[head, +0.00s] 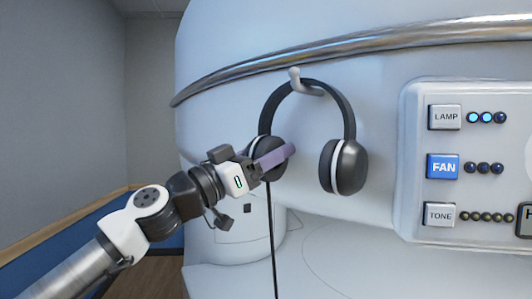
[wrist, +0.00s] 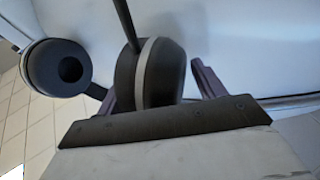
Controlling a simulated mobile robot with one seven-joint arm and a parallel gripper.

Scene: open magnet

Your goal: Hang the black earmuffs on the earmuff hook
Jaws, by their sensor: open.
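The black earmuffs (head: 345,105) hang with their headband over the pale earmuff hook (head: 296,82) on the white machine's front. Both cups hang down below the band. My gripper (head: 272,156) is open at the left cup, and one purple finger shows in front of that cup. In the wrist view, the fingers of my gripper (wrist: 158,88) stand on either side of one cup of the earmuffs (wrist: 170,72), with a visible gap at the right finger. Contact at the left finger is unclear. The other cup shows at the left. The hook cannot be made out there.
A control panel (head: 415,150) with LAMP, FAN and TONE buttons is on the right. A metal rail (head: 400,41) curves above the hook. A thin dark cable (head: 273,240) hangs below the left cup. Free room lies at the left, before the blue-grey wall (head: 60,110).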

